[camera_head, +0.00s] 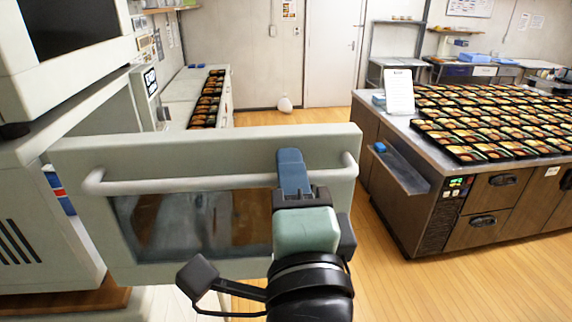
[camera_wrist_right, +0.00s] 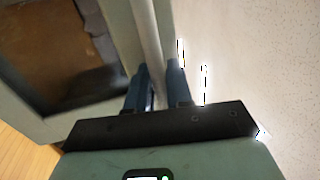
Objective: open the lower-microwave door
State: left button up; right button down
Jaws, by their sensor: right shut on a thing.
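The lower-microwave door (camera_head: 215,143) is a pale grey-green panel with a dark glass window (camera_head: 190,225). It stands swung out from the pale microwave body (camera_head: 40,235) at the left, with a gap between them. Its white bar handle (camera_head: 180,184) runs across the front; in the right wrist view the handle (camera_wrist_right: 146,30) runs down between two blue fingers. My right gripper (camera_head: 291,165) is shut on the handle near its right end; its fingertips also show in the right wrist view (camera_wrist_right: 158,72). My left gripper is not in view.
Another appliance (camera_head: 70,40) stands above at the left. A counter (camera_head: 440,140) with many bento trays stands at the right, with a small shelf (camera_head: 400,172) projecting towards the door. Wooden floor (camera_head: 395,285) is clear between them.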

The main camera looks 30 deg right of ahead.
jog(key=shift+s+a+m+g+h, duration=0.3)
jog(key=shift+s+a+h, duration=0.1)
jog(key=shift+s, duration=0.1)
jog(key=shift+d, duration=0.1)
jog(key=c, duration=1.2)
grip_release()
